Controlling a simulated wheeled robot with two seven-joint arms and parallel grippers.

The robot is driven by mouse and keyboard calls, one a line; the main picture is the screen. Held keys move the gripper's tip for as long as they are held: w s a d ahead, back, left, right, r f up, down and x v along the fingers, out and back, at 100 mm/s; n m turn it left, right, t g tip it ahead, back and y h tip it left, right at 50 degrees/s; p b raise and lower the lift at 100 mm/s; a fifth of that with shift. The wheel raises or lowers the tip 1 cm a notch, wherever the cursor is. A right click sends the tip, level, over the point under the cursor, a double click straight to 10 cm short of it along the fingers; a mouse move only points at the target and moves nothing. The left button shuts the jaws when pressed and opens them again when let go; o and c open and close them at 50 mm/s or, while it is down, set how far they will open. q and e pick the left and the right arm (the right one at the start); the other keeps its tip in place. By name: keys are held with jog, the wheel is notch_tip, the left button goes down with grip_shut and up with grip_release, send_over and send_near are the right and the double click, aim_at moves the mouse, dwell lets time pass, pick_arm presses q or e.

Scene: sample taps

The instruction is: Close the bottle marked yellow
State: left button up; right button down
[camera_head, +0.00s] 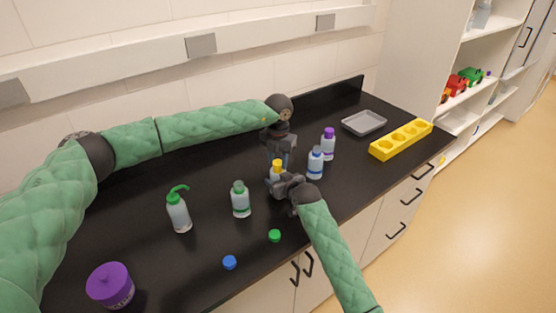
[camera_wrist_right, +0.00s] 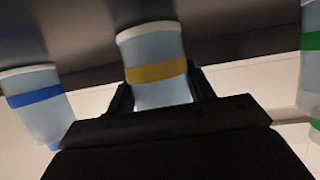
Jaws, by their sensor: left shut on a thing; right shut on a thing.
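The bottle marked yellow (camera_wrist_right: 158,72) has a pale body and a yellow band in the right wrist view, between the dark fingers of my right gripper (camera_wrist_right: 160,95). In the head view my right gripper (camera_head: 279,184) is shut on this bottle, mostly hiding it. A yellow cap (camera_head: 277,164) shows just above the bottle. My left gripper (camera_head: 281,158) comes down from above and is shut on the cap. I cannot tell whether the cap touches the bottle's neck.
Blue-banded (camera_head: 315,164), purple-capped (camera_head: 328,146) and green-banded (camera_head: 241,200) bottles stand nearby. A green pump bottle (camera_head: 179,212) and purple jar (camera_head: 110,286) are left. Blue (camera_head: 229,262) and green (camera_head: 274,236) caps lie in front. A grey tray (camera_head: 364,122) and yellow rack (camera_head: 401,139) are right.

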pick_arm(q)
jog(key=m, duration=0.5)
jog(key=shift+m, duration=0.4)
jog(key=m, duration=0.4)
jog(key=shift+m, duration=0.4)
jog(key=o, duration=1.1)
jog(key=shift+c, duration=0.2)
jog(key=shift+r, duration=2.25)
jog(key=shift+c, duration=0.2)
